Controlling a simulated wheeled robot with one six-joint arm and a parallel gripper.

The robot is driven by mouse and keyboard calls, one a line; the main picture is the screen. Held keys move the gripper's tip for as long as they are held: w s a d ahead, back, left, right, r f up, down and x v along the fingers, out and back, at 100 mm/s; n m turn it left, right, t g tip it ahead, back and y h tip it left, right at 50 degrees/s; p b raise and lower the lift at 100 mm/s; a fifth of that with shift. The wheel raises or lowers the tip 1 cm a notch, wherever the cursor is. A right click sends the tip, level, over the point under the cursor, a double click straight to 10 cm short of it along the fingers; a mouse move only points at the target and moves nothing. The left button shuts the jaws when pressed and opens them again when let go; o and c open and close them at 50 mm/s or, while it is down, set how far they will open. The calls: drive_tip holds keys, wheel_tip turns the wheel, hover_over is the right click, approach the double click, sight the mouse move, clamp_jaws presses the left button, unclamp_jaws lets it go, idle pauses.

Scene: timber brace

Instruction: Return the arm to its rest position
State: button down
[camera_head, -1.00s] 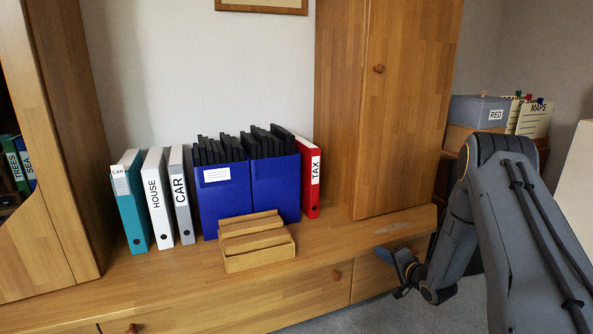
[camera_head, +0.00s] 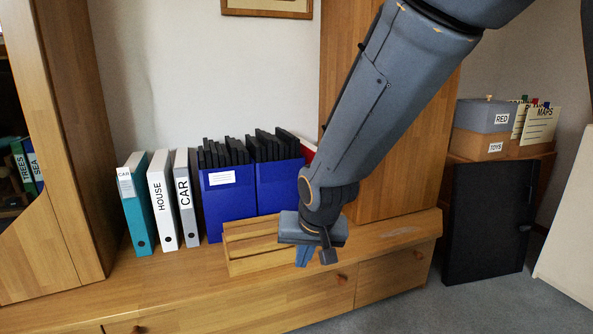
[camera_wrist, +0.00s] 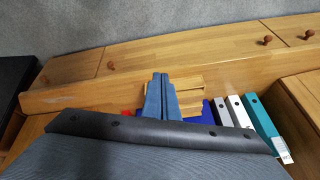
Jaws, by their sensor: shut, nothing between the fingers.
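My gripper (camera_head: 304,258) hangs from my arm in the middle of the head view. Its fingers point down, in front of the right part of the wooden block rack (camera_head: 247,248) on the low cabinet. In the wrist view my gripper's two blue fingers (camera_wrist: 161,98) lie side by side, closed together, with nothing visible between them. The wooden rack (camera_wrist: 188,98) shows just beside and behind them. My arm hides most of the red binder and part of the tall cupboard in the head view.
Teal, white and grey binders (camera_head: 160,200) and blue boxes (camera_head: 228,203) of dark folders stand on the low cabinet (camera_head: 290,292). At right are a grey box (camera_head: 483,115) and a black panel (camera_head: 487,222).

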drive_tip(key=s+a+r+n+g, duration=0.1)
drive_tip(key=s+r+n+g, duration=0.15)
drive_tip(key=s, duration=1.05)
drive_tip(key=s+a+r+n+g, duration=0.1)
drive_tip(key=s+r+n+g, duration=0.15)
drive_tip(key=s, duration=1.15)
drive_tip(key=d+r+m+p, duration=0.2)
drive_tip(key=d+r+p, duration=0.8)
drive_tip(key=p, duration=0.6)
drive_tip(key=d+r+m+h+p, duration=0.1)
drive_tip(key=d+r+m+p, duration=0.2)
drive_tip(key=d+r+p, duration=0.7)
drive_tip(key=shift+w+r+h+p, duration=0.3)
drive_tip(key=shift+r+p, duration=2.25)
drive_tip(key=shift+p, duration=1.25)
